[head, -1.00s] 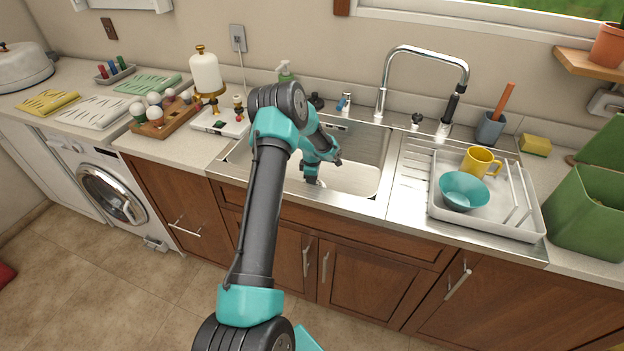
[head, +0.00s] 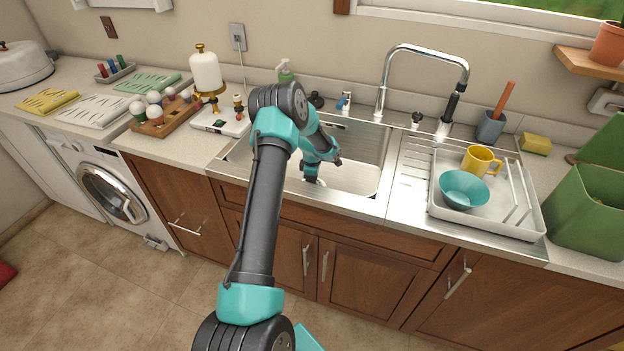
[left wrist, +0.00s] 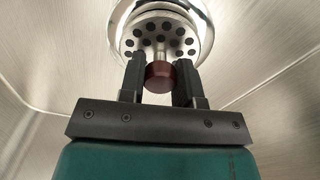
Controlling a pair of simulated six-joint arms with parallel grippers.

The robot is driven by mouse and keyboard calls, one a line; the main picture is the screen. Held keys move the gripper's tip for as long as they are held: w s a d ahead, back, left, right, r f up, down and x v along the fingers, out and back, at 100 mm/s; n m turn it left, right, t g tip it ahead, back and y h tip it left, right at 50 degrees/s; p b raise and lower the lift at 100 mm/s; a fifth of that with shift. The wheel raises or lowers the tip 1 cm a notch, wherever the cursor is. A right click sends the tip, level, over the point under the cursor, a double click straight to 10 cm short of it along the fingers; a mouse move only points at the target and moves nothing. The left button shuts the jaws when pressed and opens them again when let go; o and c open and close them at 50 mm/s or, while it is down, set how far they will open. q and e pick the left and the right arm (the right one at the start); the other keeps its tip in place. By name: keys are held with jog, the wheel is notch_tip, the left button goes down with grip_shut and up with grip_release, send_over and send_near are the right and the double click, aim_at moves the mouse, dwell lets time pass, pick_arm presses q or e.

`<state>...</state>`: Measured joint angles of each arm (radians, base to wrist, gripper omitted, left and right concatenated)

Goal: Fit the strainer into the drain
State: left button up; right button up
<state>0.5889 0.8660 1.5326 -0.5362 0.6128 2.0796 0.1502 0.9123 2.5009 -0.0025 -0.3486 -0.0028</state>
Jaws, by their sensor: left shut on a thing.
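The strainer is a round metal plate with dark holes (left wrist: 178,34) and a red-brown knob (left wrist: 159,77) on a short stem. My left gripper (left wrist: 160,66) is shut on the knob, with one dark finger on each side. The drain's shiny metal ring (left wrist: 208,28) shows around the strainer plate, which looks roughly centred in it. I cannot tell whether the plate is fully seated or slightly above. In the head view my left gripper (head: 312,179) points down into the sink basin (head: 362,152); the strainer is mostly hidden there. My right gripper is not in view.
The chrome faucet (head: 425,52) arches behind the sink. A white dish rack (head: 500,222) with a teal bowl (head: 464,190) and yellow mug (head: 479,161) stands to the right.

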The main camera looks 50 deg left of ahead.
pick_arm(q)
jog(key=shift+f, duration=0.75)
dwell(0.8)
jog(key=o, duration=1)
notch_tip(320, 180, up, 17)
jog(key=shift+d+r, duration=0.1)
jog(key=shift+r, duration=0.1)
dwell(0.4)
